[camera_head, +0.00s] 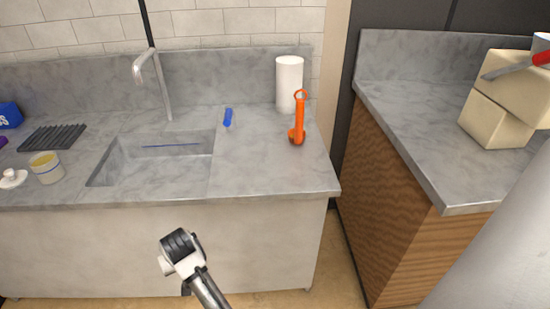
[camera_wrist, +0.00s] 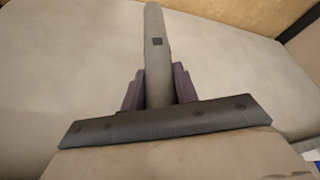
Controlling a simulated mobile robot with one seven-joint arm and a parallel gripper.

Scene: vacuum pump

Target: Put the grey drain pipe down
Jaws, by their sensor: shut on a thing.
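The grey drain pipe (camera_wrist: 156,50) is a plain round tube with a small dark square mark on its side. It shows in the wrist view, running up the picture from the middle of my gripper. My gripper (camera_wrist: 158,82) is shut on it, with one dark purple finger on each side of the tube. The pipe's lower end is hidden behind the dark bar of my gripper. Behind the pipe is a pale surface, and I see no contact with it. In the head view I cannot clearly make out the pipe or the fingertips.
The grey counter (camera_head: 265,168) has a sink (camera_head: 150,165) with a tap (camera_head: 152,80). An orange tool (camera_head: 298,122), a paper roll (camera_head: 289,82), a blue item (camera_head: 228,117), a jar (camera_head: 46,168) and a black rack (camera_head: 53,137) stand on it. Free room lies right of the sink. Boxes (camera_head: 497,112) occupy the right counter.

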